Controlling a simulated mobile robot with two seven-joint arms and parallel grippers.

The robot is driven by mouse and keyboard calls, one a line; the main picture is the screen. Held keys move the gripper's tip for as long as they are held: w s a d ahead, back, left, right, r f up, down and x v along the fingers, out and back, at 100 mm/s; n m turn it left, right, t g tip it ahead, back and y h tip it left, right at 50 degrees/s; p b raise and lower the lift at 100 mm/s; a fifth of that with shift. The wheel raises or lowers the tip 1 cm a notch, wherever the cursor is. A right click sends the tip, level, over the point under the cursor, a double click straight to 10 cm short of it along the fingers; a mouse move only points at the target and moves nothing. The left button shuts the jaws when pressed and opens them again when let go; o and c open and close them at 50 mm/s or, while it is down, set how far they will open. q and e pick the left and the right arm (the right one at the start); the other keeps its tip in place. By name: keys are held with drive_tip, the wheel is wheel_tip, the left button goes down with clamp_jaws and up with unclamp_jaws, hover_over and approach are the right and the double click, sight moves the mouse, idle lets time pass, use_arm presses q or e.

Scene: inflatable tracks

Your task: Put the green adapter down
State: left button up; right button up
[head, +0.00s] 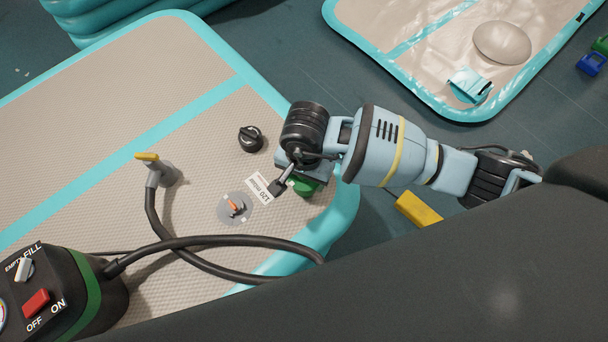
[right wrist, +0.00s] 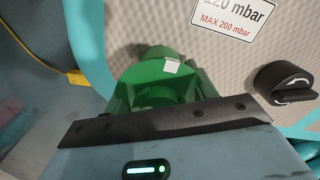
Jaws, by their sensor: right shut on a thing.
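The green adapter (head: 303,187) shows only in part in the head view, under my right gripper (head: 306,178), near the right edge of the beige and turquoise inflatable track (head: 110,95). In the right wrist view the green adapter (right wrist: 150,90) sits at the jaws, with a small white square on its side. My right gripper is shut on it. The beige track surface lies behind it; whether the adapter touches that surface I cannot tell. My left gripper is not in view.
On the track are a black cap (head: 250,139), a valve (head: 234,207) with an orange centre, a pressure label (head: 260,189) and a hose end with yellow tip (head: 150,157). The pump (head: 75,285) stands at lower left. A yellow block (head: 418,209) lies on the floor.

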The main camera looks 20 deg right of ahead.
drive_tip(key=shift+f, duration=0.1)
drive_tip(key=o, duration=1)
wheel_tip(320, 180, up, 12)
drive_tip(key=p, duration=0.4)
drive_tip(key=shift+r, duration=0.2)
